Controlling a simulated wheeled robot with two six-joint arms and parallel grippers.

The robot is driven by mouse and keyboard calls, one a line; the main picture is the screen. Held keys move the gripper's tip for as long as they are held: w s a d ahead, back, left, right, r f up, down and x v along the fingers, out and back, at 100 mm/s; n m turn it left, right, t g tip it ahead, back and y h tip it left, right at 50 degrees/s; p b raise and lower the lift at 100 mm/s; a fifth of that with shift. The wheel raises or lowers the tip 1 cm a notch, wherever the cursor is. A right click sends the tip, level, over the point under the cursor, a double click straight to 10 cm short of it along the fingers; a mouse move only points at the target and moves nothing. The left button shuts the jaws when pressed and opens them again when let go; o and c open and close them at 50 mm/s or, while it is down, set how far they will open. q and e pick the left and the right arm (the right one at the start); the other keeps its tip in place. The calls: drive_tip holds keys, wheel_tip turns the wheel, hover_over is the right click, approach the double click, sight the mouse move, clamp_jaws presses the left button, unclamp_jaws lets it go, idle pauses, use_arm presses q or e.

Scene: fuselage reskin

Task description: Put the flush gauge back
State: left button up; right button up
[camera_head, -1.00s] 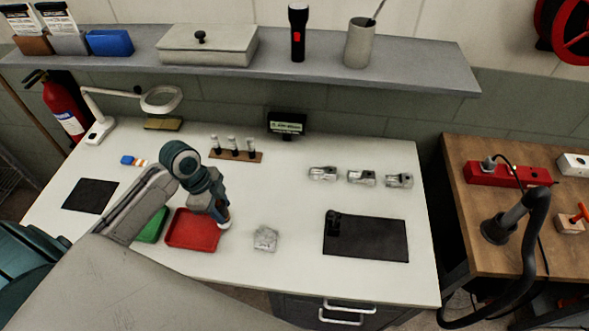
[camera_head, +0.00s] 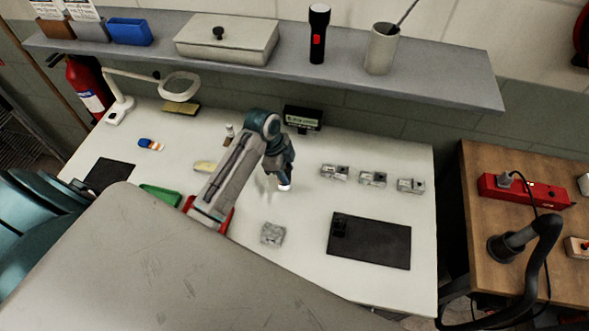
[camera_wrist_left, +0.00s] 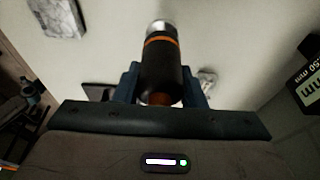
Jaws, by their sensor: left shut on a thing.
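My left gripper (camera_head: 283,180) is shut on the flush gauge and holds it over the middle of the white bench, right of the red tray. In the left wrist view the flush gauge (camera_wrist_left: 160,65) is a black cylinder with an orange band and a silver end, between the fingers. In the head view only its pale lower end (camera_head: 284,187) shows. I cannot tell its height over the bench. A small black readout (camera_head: 303,118) stands at the back of the bench; its lit face with "mm" shows in the left wrist view (camera_wrist_left: 310,88). My right gripper is not in view.
Several metal blocks (camera_head: 373,179) stand in a row at right, and another block (camera_head: 272,233) lies near the front. A black mat (camera_head: 385,241) lies front right. My arm hides most of the red tray (camera_head: 227,222) and the wooden rack (camera_head: 205,167). A shelf (camera_head: 430,82) overhangs the back.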

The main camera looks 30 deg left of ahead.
use_arm(q)
drive_tip(key=shift+w+d+r, duration=0.1)
drive_tip(key=shift+w+d, duration=0.35)
drive_tip(key=shift+w, duration=0.1)
drive_tip(key=p+x, duration=0.1)
drive_tip(key=w+p+x, duration=0.1)
drive_tip(key=x, duration=0.1)
drive_tip(key=shift+f+p, duration=0.25)
drive_tip(key=shift+p, duration=0.1)
drive_tip(key=shift+f, duration=0.3)
drive_tip(key=o, duration=1.1)
drive_tip(key=shift+s+f, duration=0.1)
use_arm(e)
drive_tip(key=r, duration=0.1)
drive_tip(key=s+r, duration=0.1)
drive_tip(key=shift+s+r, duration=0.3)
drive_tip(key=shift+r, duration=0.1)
